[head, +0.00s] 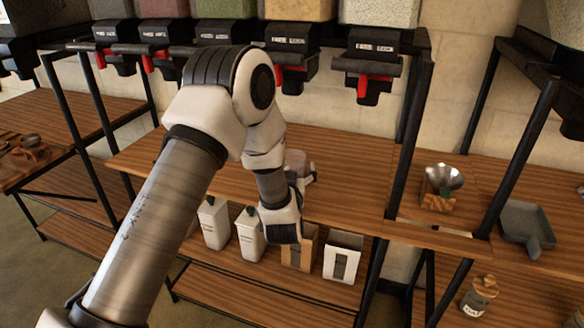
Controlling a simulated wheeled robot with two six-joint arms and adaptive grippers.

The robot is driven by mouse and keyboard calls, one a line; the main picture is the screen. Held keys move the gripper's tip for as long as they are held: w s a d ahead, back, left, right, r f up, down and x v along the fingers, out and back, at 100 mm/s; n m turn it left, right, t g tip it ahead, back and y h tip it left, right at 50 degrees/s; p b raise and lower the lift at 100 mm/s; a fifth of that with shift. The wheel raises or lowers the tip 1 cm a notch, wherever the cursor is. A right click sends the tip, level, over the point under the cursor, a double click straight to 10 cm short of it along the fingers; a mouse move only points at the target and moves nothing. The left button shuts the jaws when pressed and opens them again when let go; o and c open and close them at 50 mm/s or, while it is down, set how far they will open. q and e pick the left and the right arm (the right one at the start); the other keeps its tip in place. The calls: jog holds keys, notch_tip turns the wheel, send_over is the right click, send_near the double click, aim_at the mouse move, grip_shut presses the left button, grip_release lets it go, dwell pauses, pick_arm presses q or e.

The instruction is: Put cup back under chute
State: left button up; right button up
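My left arm reaches in from the lower left, and its wrist hangs over the middle wooden shelf (345,190). A small pinkish-brown item (297,160), perhaps the cup, shows just behind the wrist, at the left gripper (303,173). The wrist hides most of the gripper and the lower part of this item, so I cannot tell whether the fingers are closed on it. Black chutes with red levers hang in a row above the shelf; the rightmost chute (369,62) and the one left of it (292,48) are clear to see. My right gripper is not in view.
White containers (250,235) and an open-topped box (343,256) stand on the lower shelf. At right are a metal bowl (443,178) on a wooden block, a grey scoop (526,228) and a jar (480,296). Black frame posts (415,90) bound the shelf. Its right part is clear.

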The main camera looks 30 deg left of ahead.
pick_arm(q)
jog(key=shift+r, duration=0.1)
jog(key=shift+r, duration=0.2)
jog(key=b+v, duration=0.1)
jog(key=v, duration=1.1)
jog(key=s+d+f+m+g+h, duration=0.1)
jog(key=s+f+g+h, duration=0.2)
jog(key=f, duration=0.7)
jog(key=s+d+f+m+g+h, duration=0.1)
jog(key=s+d+f+g+h, duration=0.15)
jog(key=f, duration=0.65)
jog(key=s+d+f+m+g+h, duration=0.1)
jog(key=s+f+g, duration=0.4)
jog(key=s, duration=0.6)
jog(key=s+d+f+m+g+h, duration=0.2)
jog(key=s+f+g, duration=0.3)
jog(key=s+f, duration=0.5)
jog(key=shift+s+d, duration=0.35)
jog(key=shift+d, duration=0.4)
notch_tip(320, 180, up, 7)
jog(key=p, duration=0.6)
jog(key=shift+p, duration=0.3)
